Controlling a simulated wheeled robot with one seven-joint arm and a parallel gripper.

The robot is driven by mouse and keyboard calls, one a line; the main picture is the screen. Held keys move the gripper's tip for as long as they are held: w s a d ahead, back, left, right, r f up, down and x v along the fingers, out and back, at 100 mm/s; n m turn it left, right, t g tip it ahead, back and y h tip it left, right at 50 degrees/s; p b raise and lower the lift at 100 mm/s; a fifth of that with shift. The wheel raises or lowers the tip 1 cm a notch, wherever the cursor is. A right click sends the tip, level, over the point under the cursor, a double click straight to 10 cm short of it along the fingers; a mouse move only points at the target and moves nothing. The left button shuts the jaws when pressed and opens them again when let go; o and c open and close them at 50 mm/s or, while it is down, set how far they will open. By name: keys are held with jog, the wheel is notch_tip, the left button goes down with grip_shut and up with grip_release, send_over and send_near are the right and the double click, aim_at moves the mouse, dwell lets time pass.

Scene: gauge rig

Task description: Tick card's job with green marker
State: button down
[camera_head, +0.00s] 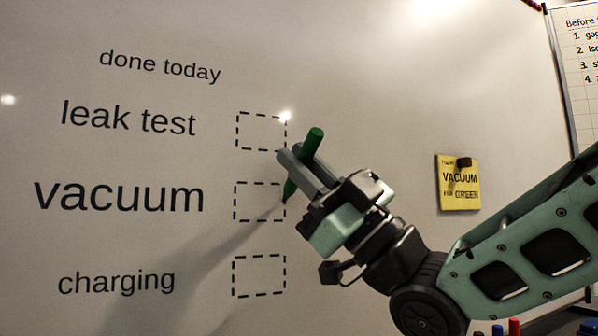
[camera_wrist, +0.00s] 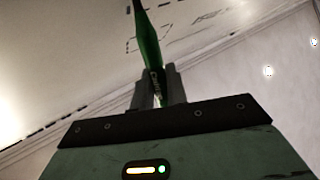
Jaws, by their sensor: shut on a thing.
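My gripper (camera_head: 303,172) is shut on the green marker (camera_head: 313,142), whose lower end points down-left at the right edge of the vacuum box (camera_head: 258,202). The marker also shows in the wrist view (camera_wrist: 149,45), between the fingers. I cannot tell whether its tip touches the board. The yellow card (camera_head: 459,183) hangs at right under a dark magnet and reads "VACUUM" and "GREEN"; its smaller words are hard to read. The whiteboard (camera_head: 380,80) lists leak test, vacuum and charging, each with a dashed box. No mark shows inside the boxes.
The leak test box (camera_head: 261,132) is above and the charging box (camera_head: 259,276) below. A chart (camera_head: 581,60) hangs at the far right. Red (camera_head: 514,327) and blue (camera_head: 497,330) marker-like things stand at the bottom edge, partly cut off.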

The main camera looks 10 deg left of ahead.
jog(key=shift+s+a+b, duration=0.45)
jog(key=shift+a+b, duration=0.2)
jog(key=shift+a, duration=0.15)
jog(key=shift+s+a+b, duration=0.45)
jog(key=shift+a+b, duration=0.2)
jog(key=shift+a, duration=0.1)
jog(key=s+a+b, duration=0.1)
jog(key=a+b, duration=0.1)
jog(key=shift+s+a, duration=0.3)
jog(key=shift+s, duration=0.1)
jog(key=shift+s+d+b, duration=0.5)
jog(key=shift+s+b, duration=0.3)
jog(key=shift+s, duration=0.05)
jog(key=shift+s+d+b, duration=0.55)
jog(key=shift+s+b, duration=0.25)
jog(key=shift+s, duration=0.05)
jog(key=shift+s+d+b, duration=0.5)
jog(key=shift+s+b, duration=0.3)
jog(key=shift+s, duration=0.05)
